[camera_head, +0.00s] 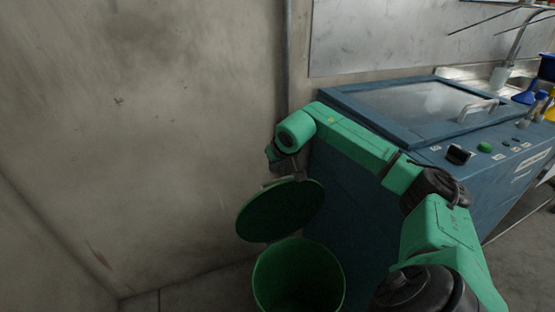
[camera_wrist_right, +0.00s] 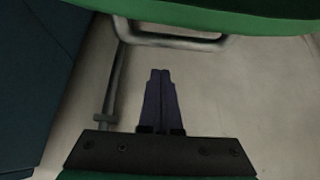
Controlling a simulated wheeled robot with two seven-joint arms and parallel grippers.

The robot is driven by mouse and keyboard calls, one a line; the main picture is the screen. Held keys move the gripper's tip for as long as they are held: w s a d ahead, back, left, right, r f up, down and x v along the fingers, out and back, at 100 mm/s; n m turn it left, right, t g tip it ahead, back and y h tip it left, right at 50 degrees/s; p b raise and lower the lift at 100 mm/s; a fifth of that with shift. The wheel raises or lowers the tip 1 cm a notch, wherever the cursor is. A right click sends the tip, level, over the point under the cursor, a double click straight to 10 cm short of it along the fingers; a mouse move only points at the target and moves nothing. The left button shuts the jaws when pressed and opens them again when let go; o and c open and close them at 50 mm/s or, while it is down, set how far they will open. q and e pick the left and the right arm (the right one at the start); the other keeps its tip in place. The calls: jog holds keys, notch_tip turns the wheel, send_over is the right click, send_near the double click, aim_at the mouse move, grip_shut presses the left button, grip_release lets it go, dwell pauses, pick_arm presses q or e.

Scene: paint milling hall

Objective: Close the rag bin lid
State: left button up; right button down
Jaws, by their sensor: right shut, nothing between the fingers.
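The green rag bin (camera_head: 298,275) stands on the floor at the lower middle of the head view, its round mouth open. Its lid (camera_head: 281,210) is raised and tilted up at the back of the mouth. My right gripper (camera_head: 283,168) is behind the lid's upper edge, partly hidden by my wrist. In the right wrist view my right gripper (camera_wrist_right: 160,72) is shut and empty, its fingertips just below a grey bar handle (camera_wrist_right: 180,42) beside the green lid (camera_wrist_right: 215,15). My left gripper is in neither view.
A blue machine (camera_head: 350,215) with a glazed cover (camera_head: 420,105) and control knobs stands right of the bin. A bare grey wall (camera_head: 140,130) rises behind and to the left. A vertical pipe (camera_head: 288,60) runs down the wall. Floor left of the bin is clear.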

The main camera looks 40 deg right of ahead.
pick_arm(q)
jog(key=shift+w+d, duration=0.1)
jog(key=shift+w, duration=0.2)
pick_arm(e)
jog(key=s, duration=0.1)
jog(key=s+a+f, duration=0.1)
jog(key=shift+s+f, duration=0.15)
jog(key=shift+s, duration=0.2)
